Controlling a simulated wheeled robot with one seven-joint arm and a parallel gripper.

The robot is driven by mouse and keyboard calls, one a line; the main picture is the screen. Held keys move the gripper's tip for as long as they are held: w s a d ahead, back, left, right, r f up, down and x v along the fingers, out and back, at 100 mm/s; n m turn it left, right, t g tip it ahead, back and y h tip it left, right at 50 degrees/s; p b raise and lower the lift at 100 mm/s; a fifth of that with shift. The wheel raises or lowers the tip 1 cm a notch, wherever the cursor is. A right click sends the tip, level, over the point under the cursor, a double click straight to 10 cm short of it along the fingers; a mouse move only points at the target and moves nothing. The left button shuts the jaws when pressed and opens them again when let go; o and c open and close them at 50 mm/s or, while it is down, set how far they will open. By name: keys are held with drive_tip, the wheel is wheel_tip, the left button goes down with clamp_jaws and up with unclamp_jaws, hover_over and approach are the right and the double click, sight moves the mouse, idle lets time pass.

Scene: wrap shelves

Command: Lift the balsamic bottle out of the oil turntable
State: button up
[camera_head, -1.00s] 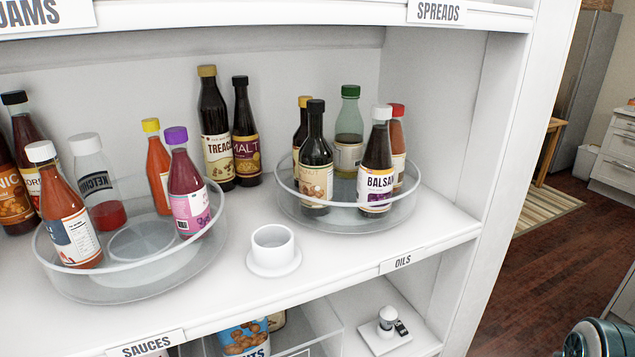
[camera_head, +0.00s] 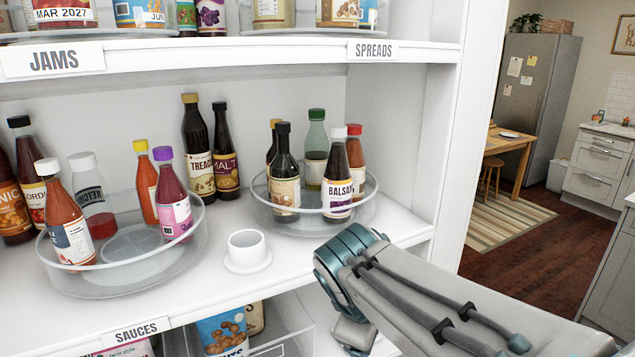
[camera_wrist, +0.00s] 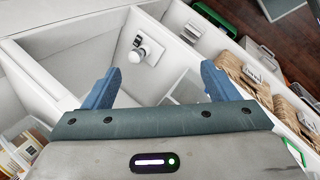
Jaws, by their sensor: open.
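The balsamic bottle (camera_head: 337,182) is dark with a white cap and a label reading "BALSA". It stands upright at the front right of the clear round oil turntable (camera_head: 312,213). A dark bottle with a black cap (camera_head: 284,178), a green-capped bottle (camera_head: 315,152) and a red-capped bottle (camera_head: 356,158) stand around it. My arm reaches in from the lower right of the head view, below and right of the turntable. My gripper (camera_wrist: 160,86) shows in the wrist view with its two blue fingers wide apart and nothing between them.
A white cup on a saucer (camera_head: 247,248) stands left of the turntable on the same shelf. The sauces turntable (camera_head: 120,285) is further left. The spreads shelf (camera_head: 290,55) runs above. A small white-and-grey object (camera_wrist: 150,48) sits in a compartment beyond my fingers.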

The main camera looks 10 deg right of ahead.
drive_tip(key=w+a+r+n+t+h+p, duration=0.1)
drive_tip(key=w+a+r+n+t+h, duration=0.2)
drive_tip(key=w+r+n, duration=0.6)
drive_tip(key=n+t+h+p, duration=0.1)
drive_tip(key=n+t, duration=0.3)
drive_tip(key=n, duration=0.6)
approach(337, 181)
drive_tip(key=x, duration=0.4)
drive_tip(key=p+x, duration=0.1)
drive_tip(key=x, duration=0.4)
drive_tip(key=a+p+x, duration=0.1)
drive_tip(key=x, duration=0.3)
drive_tip(key=shift+w+d+f, duration=0.15)
drive_tip(key=shift+w+f, duration=0.05)
drive_tip(key=shift+w, duration=0.2)
drive_tip(key=shift+c, duration=0.3)
drive_tip(key=shift+r, duration=0.1)
drive_tip(key=c, duration=1.3)
